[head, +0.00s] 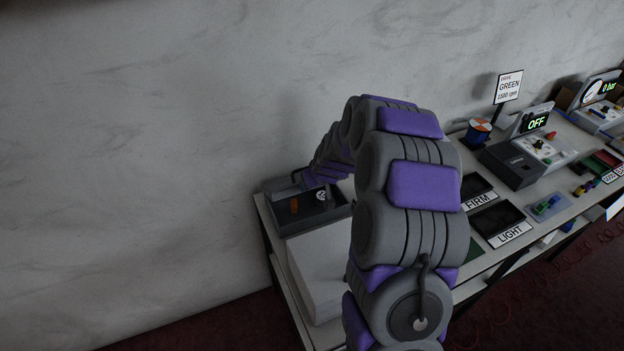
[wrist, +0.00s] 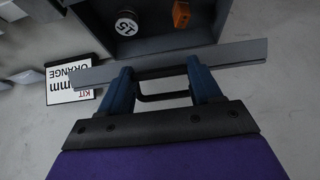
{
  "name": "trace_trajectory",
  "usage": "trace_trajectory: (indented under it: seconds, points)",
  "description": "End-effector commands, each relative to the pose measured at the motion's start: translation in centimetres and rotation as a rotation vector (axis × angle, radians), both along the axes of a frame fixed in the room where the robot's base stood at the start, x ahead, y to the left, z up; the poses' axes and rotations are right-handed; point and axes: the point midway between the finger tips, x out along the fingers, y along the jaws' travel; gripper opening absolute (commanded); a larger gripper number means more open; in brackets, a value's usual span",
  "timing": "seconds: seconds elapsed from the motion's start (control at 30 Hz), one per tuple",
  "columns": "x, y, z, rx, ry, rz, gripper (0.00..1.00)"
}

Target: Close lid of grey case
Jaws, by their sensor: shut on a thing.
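The grey case (head: 282,227) stands open at the table's left end. Inside it are an orange piece (head: 294,206) and a round dark piece with a white face (head: 321,195). The wrist view shows the case's interior (wrist: 150,45), with the orange piece (wrist: 181,14) and the round piece marked 15 (wrist: 127,24). The grey lid (wrist: 225,55) shows nearly edge-on as a long bar across the fingertips. My gripper (wrist: 165,88) is shut on its black handle (wrist: 163,97). In the head view my arm hides most of the lid and gripper.
A white block (head: 318,265) stands in front of the case. A label card (wrist: 72,82) reading KIT ORANGE lies beside the case. To the right are black trays marked FIRM and LIGHT, a device reading OFF (head: 536,122), and a sign (head: 508,87). A wall stands behind.

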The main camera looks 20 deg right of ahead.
Motion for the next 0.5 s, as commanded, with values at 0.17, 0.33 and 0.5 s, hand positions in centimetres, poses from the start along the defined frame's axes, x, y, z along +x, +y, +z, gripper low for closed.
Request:
trace_trajectory:
  seconds: [0.17,0.33,0.5]
  points:
    - [-1.7,0.2,-2.5,0.006,0.002,0.001,0.09]
    - [-2.8,0.3,-4.0,0.009,-0.097,0.001,0.09]
    - [-3.3,0.0,-5.1,0.002,-0.131,0.000,0.09]
